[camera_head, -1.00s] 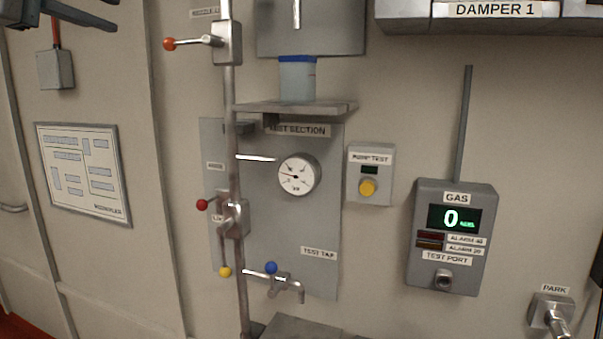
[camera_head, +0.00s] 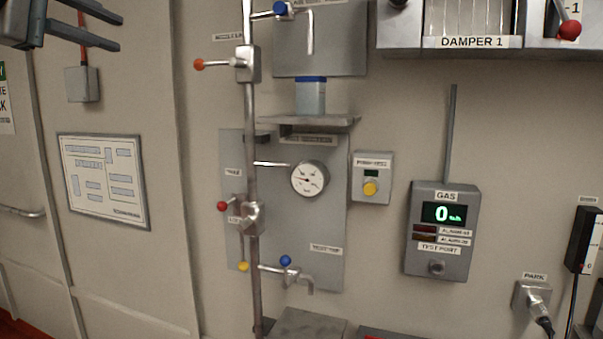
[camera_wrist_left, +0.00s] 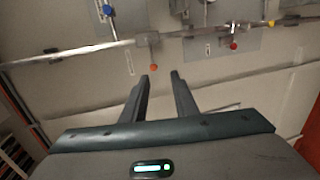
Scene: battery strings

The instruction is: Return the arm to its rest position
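My left gripper (camera_head: 98,27) shows at the top left of the head view, its two dark fingers pointing right, with a gap between them. In the left wrist view, the gripper (camera_wrist_left: 161,75) has its two fingers apart and nothing between them. Beyond the fingertips are the wall pipe (camera_wrist_left: 90,50) and an orange-knobbed valve lever (camera_wrist_left: 153,66); the gripper appears apart from them. My right gripper is not in view.
A vertical pipe (camera_head: 253,130) with valve levers runs up the wall. A container (camera_head: 310,97) stands on a shelf (camera_head: 335,121). A gauge (camera_head: 309,179), gas box (camera_head: 440,235), PARK socket (camera_head: 531,296) and damper panel (camera_head: 473,22) are mounted around it.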

